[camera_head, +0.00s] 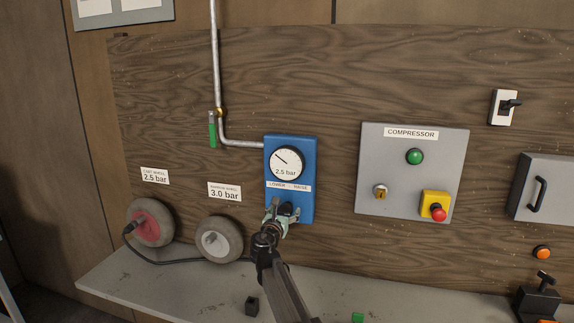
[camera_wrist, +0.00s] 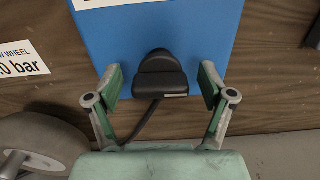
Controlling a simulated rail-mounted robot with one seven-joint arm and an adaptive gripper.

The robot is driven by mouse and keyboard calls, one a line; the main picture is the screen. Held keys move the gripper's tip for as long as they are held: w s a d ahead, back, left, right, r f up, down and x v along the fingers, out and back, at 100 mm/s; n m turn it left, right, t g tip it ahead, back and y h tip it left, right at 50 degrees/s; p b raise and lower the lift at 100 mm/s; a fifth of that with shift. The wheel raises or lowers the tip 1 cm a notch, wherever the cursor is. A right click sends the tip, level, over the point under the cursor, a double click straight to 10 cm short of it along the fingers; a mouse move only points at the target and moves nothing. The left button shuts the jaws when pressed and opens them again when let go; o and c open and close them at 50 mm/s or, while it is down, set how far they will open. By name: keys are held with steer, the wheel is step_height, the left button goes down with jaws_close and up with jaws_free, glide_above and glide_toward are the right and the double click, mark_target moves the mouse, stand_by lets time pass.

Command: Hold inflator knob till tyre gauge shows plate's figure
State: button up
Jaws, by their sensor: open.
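The blue inflator box (camera_head: 304,150) is on the wooden board. Its round gauge (camera_head: 286,163) reads 2.5 bar, with a "LOWER - RAISE" label below. The dark knob (camera_wrist: 160,68) is at the box's lower part. My open gripper (camera_wrist: 160,86) has one finger on each side of the knob, with gaps showing; it also shows in the head view (camera_head: 284,206). A red-hubbed wheel (camera_head: 150,222) at left has the black hose on it, under a 2.5 bar plate (camera_head: 155,176). A grey-hubbed wheel (camera_head: 220,240) is under a 3.0 bar plate (camera_head: 224,192).
A grey compressor panel (camera_head: 385,165) with a green button, key switch and red stop button is to the right. A metal pipe (camera_head: 216,60) with a green-handled valve (camera_head: 212,130) runs to the box. The bench (camera_head: 180,290) carries a small black block (camera_head: 252,306).

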steer(key=shift+v, duration=3.5)
